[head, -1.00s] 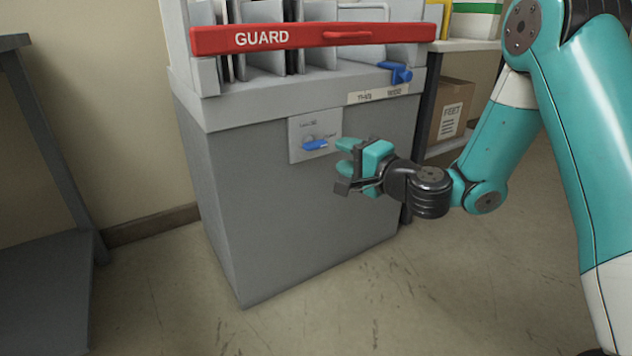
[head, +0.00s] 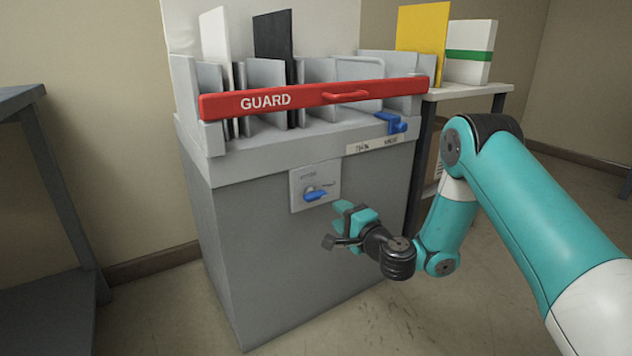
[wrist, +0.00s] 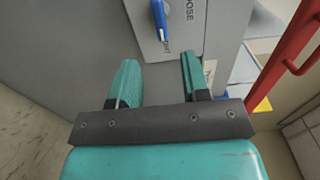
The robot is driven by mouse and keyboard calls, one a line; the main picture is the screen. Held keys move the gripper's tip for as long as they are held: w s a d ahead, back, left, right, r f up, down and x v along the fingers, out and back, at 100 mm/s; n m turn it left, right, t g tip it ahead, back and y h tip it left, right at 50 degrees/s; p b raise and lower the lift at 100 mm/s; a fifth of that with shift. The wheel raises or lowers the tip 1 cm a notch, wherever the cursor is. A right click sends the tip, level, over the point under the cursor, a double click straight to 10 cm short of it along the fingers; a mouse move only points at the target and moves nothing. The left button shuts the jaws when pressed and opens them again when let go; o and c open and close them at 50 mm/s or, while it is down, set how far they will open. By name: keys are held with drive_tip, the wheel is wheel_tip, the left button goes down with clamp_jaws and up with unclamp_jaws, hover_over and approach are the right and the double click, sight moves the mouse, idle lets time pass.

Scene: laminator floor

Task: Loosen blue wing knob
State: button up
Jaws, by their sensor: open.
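The blue wing knob (head: 315,195) sits on a small light plate (head: 298,191) on the front of the grey cabinet. In the wrist view, the knob (wrist: 158,15) is cut off by the top edge, with part of the word "LOOSE" on the plate beside it. In the head view, my gripper (head: 335,224) is open and empty, just below and right of the knob. In the wrist view, the plate and knob lie beyond the gap between my fingers (wrist: 159,62). The fingers do not touch the knob.
A red bar marked "GUARD" (head: 225,104) crosses the cabinet's upper front. A blue clamp-like part (head: 391,123) sits at the top right corner. A grey table (head: 20,98) stands at left, a shelf (head: 470,92) behind at right. Floor between table and cabinet is clear.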

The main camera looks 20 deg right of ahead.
sight(318, 197)
drive_tip(key=p+x, duration=0.1)
drive_tip(key=x, duration=1)
drive_tip(key=shift+w+a, duration=0.1)
drive_tip(key=shift+w, duration=0.25)
clamp_jaws()
